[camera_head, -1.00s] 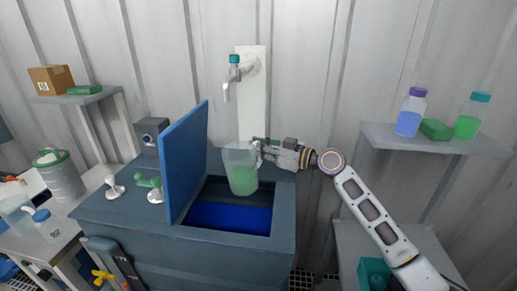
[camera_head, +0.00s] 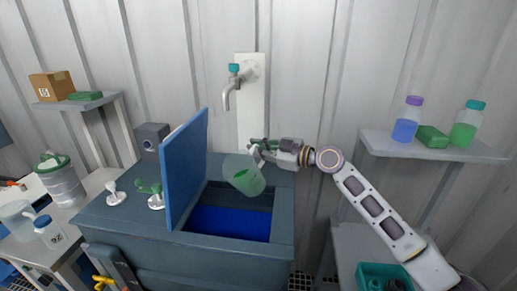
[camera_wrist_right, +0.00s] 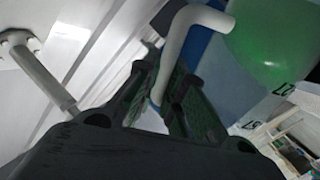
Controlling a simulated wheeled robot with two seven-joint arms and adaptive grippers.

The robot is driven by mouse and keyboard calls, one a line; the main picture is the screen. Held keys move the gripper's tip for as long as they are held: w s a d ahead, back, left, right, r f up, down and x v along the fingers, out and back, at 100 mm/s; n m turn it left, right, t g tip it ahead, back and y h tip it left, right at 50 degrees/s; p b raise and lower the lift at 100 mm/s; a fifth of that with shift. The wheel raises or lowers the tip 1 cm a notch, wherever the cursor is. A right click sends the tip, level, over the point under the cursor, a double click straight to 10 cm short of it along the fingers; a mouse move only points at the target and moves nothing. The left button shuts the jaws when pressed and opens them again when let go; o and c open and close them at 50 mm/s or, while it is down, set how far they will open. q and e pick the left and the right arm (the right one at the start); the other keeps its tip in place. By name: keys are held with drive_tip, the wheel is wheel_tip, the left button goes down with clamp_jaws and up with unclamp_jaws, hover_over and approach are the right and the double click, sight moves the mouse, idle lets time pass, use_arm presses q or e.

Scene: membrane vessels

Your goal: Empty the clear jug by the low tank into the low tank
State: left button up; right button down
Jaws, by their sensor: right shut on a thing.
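The clear jug (camera_head: 243,174) holds green liquid and is tilted, over the open top of the low tank (camera_head: 262,258). Dark blue liquid (camera_head: 230,222) shows inside the tank. My right gripper (camera_head: 257,150) is shut on the jug's handle, to the right of the jug. In the right wrist view the jug's white handle (camera_wrist_right: 181,50) lies between the fingers, and the green liquid (camera_wrist_right: 270,45) shows at the top right. No stream from the jug is visible. My left gripper is not in view.
The tank's blue lid (camera_head: 186,165) stands raised just left of the jug. A wall tap (camera_head: 231,90) is above and behind it. A right shelf (camera_head: 435,150) holds a purple-capped bottle (camera_head: 407,120) and a teal-capped bottle (camera_head: 468,124). Another clear jug (camera_head: 16,220) stands at the far left.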

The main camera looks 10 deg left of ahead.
drive_tip(key=shift+r, duration=0.35)
drive_tip(key=shift+s+a+r+n+p, duration=0.1)
drive_tip(key=shift+s+r+n+p, duration=0.15)
drive_tip(key=shift+n+p, duration=0.4)
drive_tip(key=shift+s+a+r+n+h+p, duration=0.15)
drive_tip(key=shift+n+h+p, duration=0.2)
drive_tip(key=shift+n, duration=0.1)
drive_tip(key=shift+s+r, duration=0.1)
drive_tip(key=shift+s+a+n+t+p, duration=0.25)
drive_tip(key=shift+s+n+t+p, duration=0.1)
drive_tip(key=shift+n+p, duration=0.5)
drive_tip(key=shift+s, duration=0.1)
drive_tip(key=shift+a, duration=0.1)
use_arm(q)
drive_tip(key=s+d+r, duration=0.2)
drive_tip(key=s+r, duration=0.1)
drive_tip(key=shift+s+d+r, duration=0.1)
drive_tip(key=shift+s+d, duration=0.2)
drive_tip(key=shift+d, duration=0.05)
